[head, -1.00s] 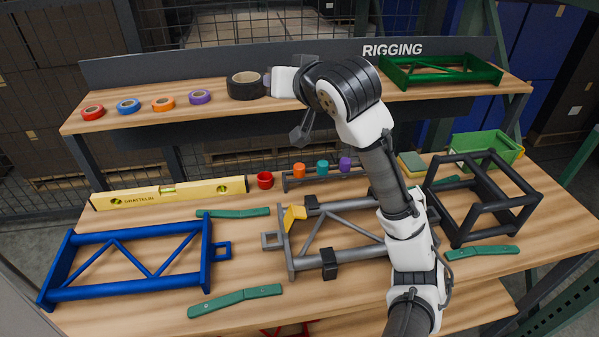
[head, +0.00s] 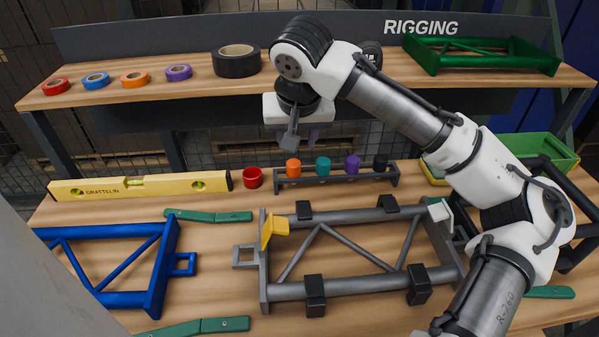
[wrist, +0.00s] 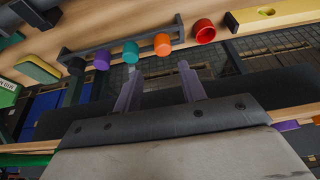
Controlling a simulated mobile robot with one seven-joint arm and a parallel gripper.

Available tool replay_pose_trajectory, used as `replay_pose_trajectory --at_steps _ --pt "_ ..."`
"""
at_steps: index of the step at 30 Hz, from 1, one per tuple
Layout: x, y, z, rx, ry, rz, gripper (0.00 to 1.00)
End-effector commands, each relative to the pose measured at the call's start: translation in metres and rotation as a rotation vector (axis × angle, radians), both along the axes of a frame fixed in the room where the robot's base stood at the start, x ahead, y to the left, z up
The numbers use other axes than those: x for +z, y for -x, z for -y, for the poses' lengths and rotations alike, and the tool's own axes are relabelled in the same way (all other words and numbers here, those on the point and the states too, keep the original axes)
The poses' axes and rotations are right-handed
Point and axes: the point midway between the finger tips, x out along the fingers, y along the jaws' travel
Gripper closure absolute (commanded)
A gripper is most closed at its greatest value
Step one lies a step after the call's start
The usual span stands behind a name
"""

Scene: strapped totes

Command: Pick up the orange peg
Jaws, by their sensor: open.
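The orange peg (head: 293,168) stands at the left end of a dark rack on the bench; it also shows in the wrist view (wrist: 162,44). Teal (head: 323,166), purple (head: 352,164) and black (head: 380,161) pegs stand to its right in the same rack (head: 340,182). My gripper (head: 301,143) is open and empty, pointing down just above the orange peg in the head view. In the wrist view its two fingers (wrist: 160,72) are spread, with the orange peg beyond their tips. Whether they touch it cannot be told, but a gap seems to show.
A red cup-like piece (head: 252,178) stands left of the rack, beside a yellow level (head: 140,186). A grey frame (head: 345,287) lies in front. The shelf (head: 120,92) behind carries tape rolls, a green frame (head: 480,54) and a RIGGING sign.

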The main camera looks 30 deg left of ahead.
Motion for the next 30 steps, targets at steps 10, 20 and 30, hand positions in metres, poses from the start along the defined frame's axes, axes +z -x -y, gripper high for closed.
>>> replay_pose_trajectory --at_steps 10,20,30 --pt "-0.058 -0.020 -0.015 0.000 -0.001 -0.001 0.59" --pt "-0.082 -0.032 -0.026 0.001 0.001 0.001 0.59" --pt "-0.114 -0.045 -0.037 0.001 -0.001 0.000 0.59"
